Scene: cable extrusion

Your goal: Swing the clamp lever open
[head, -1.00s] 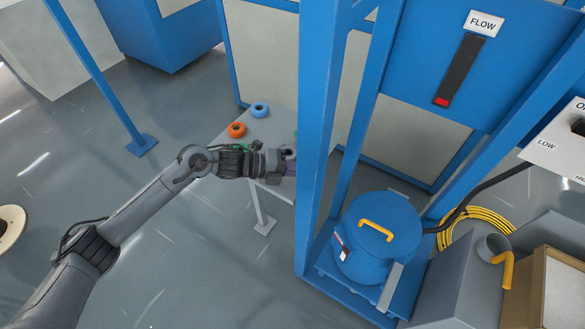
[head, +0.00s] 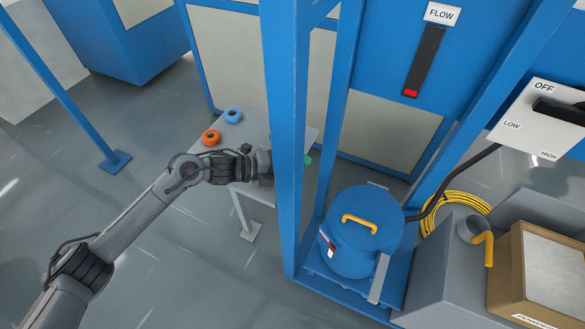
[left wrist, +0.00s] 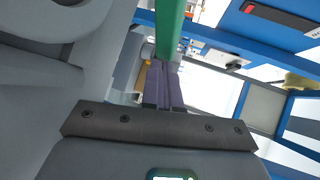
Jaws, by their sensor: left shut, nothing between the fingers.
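My left gripper (left wrist: 165,85) shows in the left wrist view as two purple fingers pressed together, with nothing between them. A green bar (left wrist: 169,28) runs from the top edge of that view to just above the fingertips; I cannot tell whether they touch. In the head view my left arm reaches in from the left, and its fingers are hidden behind a blue post. A small green thing (head: 307,159) shows just right of that post. I cannot tell for sure whether either green thing is the clamp lever. My right gripper is in neither view.
The blue post (head: 284,130) stands close to my left wrist. A blue drum (head: 362,230) with a yellow handle (head: 360,221) stands right of it. Orange (head: 211,137) and blue (head: 233,115) rings lie on a grey table (head: 258,127). Open floor lies left.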

